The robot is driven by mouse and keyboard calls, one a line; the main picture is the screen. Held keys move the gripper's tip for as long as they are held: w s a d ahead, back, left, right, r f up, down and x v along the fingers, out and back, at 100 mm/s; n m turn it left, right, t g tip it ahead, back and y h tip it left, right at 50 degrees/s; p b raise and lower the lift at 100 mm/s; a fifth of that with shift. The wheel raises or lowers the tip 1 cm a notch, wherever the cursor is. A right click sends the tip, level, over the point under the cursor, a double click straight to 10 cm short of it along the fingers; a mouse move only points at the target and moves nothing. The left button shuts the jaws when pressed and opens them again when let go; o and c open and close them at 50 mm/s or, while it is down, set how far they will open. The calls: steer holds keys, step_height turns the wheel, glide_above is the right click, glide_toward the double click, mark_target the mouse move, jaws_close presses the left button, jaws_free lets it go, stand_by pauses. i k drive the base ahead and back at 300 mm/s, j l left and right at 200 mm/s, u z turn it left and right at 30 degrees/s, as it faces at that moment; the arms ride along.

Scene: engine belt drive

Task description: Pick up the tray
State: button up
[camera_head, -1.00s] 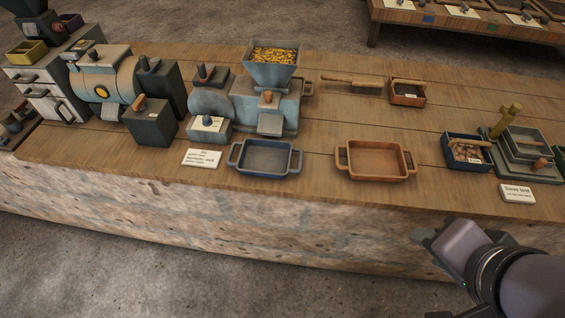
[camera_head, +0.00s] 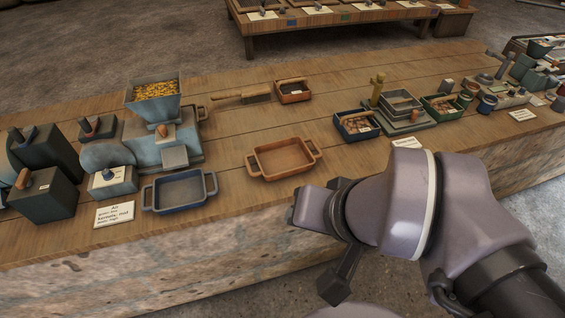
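Two empty handled trays lie on the wooden bench in the head view. One is a blue tray (camera_head: 181,207) in front of the grey mill. The other is an orange-brown tray (camera_head: 282,176) to its right. I cannot tell which one the task means. My gripper (camera_head: 303,208) is at the end of my arm, just in front of and below the orange-brown tray in the picture, and seems apart from both trays. My own wrist hides most of it, so I cannot see whether its fingers are open or shut.
A grey mill (camera_head: 160,142) with a grain-filled hopper (camera_head: 157,100) stands behind the blue tray. A white label card (camera_head: 115,214) lies left of it. A brush (camera_head: 241,98), a small brown box (camera_head: 293,97) and a blue box (camera_head: 357,136) stand behind and right of the orange-brown tray.

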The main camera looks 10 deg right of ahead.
mark_target(279, 159)
steer(key=i+j+z, duration=0.45)
steer(key=i+j, duration=0.2)
steer(key=i, duration=0.15)
